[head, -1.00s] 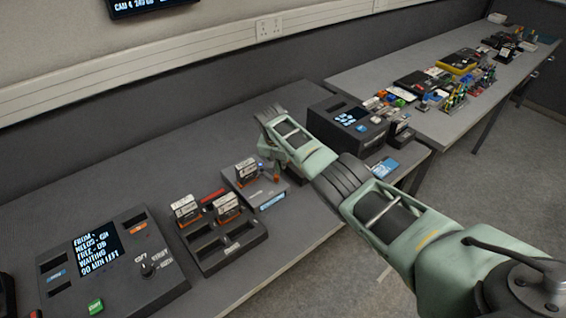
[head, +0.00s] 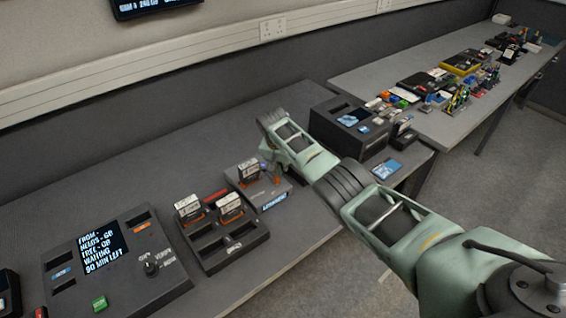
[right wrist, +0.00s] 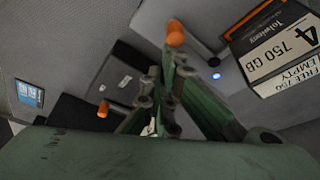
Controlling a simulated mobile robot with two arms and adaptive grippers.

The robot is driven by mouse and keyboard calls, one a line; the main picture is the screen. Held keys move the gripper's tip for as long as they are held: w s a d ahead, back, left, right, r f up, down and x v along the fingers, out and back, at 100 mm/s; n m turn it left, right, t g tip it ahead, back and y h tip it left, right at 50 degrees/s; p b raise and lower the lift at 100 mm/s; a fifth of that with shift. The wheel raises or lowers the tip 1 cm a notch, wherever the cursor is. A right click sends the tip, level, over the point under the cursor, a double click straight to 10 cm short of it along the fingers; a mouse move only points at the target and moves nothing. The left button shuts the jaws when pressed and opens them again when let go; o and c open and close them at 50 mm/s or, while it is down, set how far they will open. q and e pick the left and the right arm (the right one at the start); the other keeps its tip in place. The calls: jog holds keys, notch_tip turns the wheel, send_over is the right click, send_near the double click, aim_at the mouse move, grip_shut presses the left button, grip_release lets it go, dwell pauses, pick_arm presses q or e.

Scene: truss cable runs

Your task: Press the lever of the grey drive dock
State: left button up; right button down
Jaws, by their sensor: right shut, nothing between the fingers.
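The grey drive dock (head: 278,196) stands near the front edge of the near table, with a white-labelled drive (head: 248,171) upright in it. An orange-tipped part, apparently its lever, shows at its right in the head view (head: 277,180). My right gripper (head: 272,160) is low over the dock's far right side, shut and empty. In the right wrist view the shut fingers (right wrist: 168,72) are close to an orange cap (right wrist: 175,34); I cannot tell whether they touch. The drive's label (right wrist: 280,45) and a blue light on the dock show there too. My left gripper is out of view.
A dark tray (head: 232,248) with two drives stands left of the dock. A console (head: 120,275) with a screen is further left. A dark device (head: 335,118) and a blue card (head: 387,169) lie to the right. The table behind the dock is clear.

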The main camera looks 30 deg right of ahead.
jog(key=shift+a, duration=0.15)
jog(key=shift+r, duration=0.3)
jog(key=v, duration=1.1)
jog(key=shift+s+r, duration=0.15)
jog(key=shift+s, duration=0.05)
